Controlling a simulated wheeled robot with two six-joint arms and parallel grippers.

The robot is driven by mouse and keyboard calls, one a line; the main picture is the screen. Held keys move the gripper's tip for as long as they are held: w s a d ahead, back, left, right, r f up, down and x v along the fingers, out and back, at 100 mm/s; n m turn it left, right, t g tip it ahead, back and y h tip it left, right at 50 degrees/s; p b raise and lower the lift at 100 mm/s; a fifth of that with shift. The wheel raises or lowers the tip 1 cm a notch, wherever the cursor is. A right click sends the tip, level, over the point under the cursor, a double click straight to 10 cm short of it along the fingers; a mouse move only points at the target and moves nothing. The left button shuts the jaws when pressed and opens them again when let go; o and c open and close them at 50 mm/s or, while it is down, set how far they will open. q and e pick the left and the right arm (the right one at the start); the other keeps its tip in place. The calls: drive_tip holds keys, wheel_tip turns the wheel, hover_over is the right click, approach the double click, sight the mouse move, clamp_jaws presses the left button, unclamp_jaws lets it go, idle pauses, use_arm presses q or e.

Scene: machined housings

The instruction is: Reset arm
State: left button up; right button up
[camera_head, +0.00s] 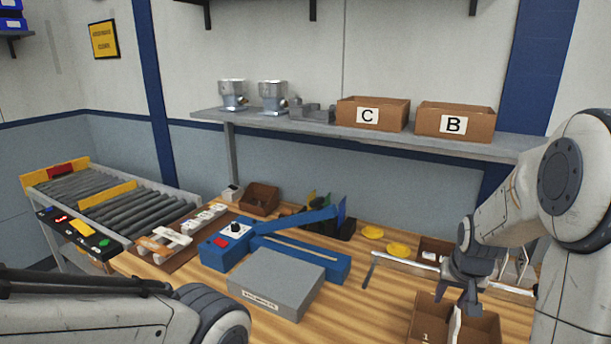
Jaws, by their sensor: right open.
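My right gripper (463,297) hangs from the arm at the right, pointing down over an open brown cardboard box (485,328) at the front right of the wooden bench. Its dark fingers are apart, and I see nothing held between them. The box has a divider and a white label, and its lower part is cut off by the picture edge. My left arm comes in low at the left in front of the bench. Its gripper is out of the picture.
On the bench (375,293) stand a grey box (275,280), a blue device (228,243) and yellow discs (398,249). Boxes C (372,114) and B (455,121) and metal housings (272,95) sit on the shelf. A roller conveyor (125,207) is left.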

drive_tip(key=s+a+r+n+g+y, duration=0.1)
drive_tip(key=s+a+n, duration=0.3)
drive_tip(key=a, duration=0.8)
drive_tip(key=s+a+r+n+y, duration=0.1)
drive_tip(key=s+a+r+n, duration=0.3)
drive_tip(key=a, duration=0.7)
drive_tip(key=s+a+f+n+g, duration=0.1)
drive_tip(key=s+a+n, duration=0.1)
drive_tip(key=s, duration=0.6)
drive_tip(key=s+a+f+n+g, duration=0.1)
drive_tip(key=s+a+n, duration=0.1)
drive_tip(key=s+a, duration=0.3)
drive_tip(key=s, duration=0.3)
drive_tip(key=shift+a+n+g+y, duration=0.3)
drive_tip(key=shift+n+g+y, duration=0.1)
